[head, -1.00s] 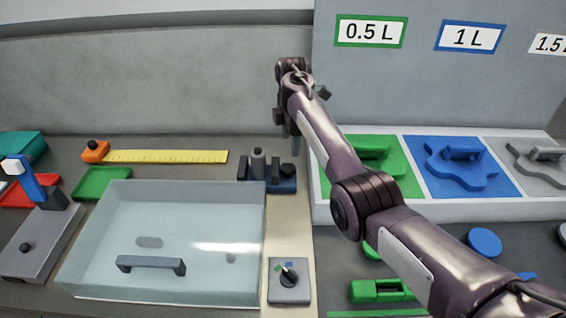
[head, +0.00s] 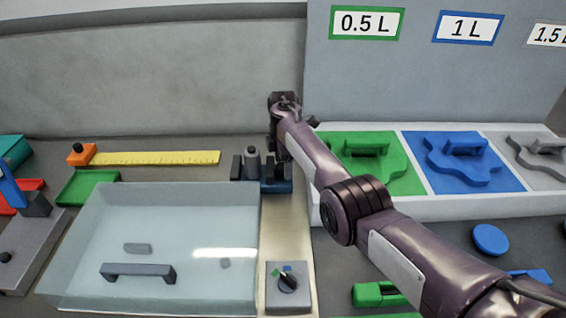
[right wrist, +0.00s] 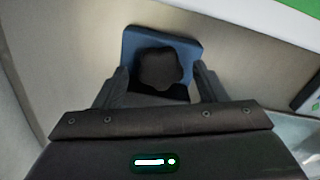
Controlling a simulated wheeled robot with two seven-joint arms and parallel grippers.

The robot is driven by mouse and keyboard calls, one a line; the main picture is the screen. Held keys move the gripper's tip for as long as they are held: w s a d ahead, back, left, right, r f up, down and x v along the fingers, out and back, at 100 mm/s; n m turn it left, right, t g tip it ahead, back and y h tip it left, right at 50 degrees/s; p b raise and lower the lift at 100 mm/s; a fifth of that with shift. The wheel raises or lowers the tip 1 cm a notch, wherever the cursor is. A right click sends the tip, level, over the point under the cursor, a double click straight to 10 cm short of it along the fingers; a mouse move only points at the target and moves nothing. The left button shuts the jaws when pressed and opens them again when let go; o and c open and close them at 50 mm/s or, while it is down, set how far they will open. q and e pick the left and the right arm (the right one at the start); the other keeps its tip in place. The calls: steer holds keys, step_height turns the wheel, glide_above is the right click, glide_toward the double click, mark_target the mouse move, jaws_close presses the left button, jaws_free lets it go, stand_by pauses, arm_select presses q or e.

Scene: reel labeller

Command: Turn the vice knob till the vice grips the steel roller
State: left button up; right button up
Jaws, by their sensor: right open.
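The vice (head: 270,186) has a blue base and dark jaws and stands behind the right end of the clear-walled box. The steel roller (head: 253,161), a grey upright cylinder, stands between the jaws; whether they touch it I cannot tell. My right gripper (head: 278,158) points down at the right end of the vice and hides the knob in the head view. In the right wrist view the dark lobed vice knob (right wrist: 162,68) sits on the blue base, between the open fingers of my right gripper (right wrist: 162,84). I see no clear contact. My left gripper is out of view.
The clear-walled box (head: 160,245) fills the front left. A yellow ruler (head: 155,158) lies at the back left. A white tray (head: 470,208) with green, blue and grey sections stands to the right.

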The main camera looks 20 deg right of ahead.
steer(key=shift+f, duration=0.15)
steer(key=shift+c, duration=0.6)
steer(key=c, duration=0.9)
steer(key=shift+o, duration=0.2)
steer(key=m+p, duration=0.1)
steer(key=m, duration=0.1)
steer(key=shift+m, duration=0.4)
steer(key=shift+w+m, duration=0.1)
steer(key=shift+m, duration=2.3)
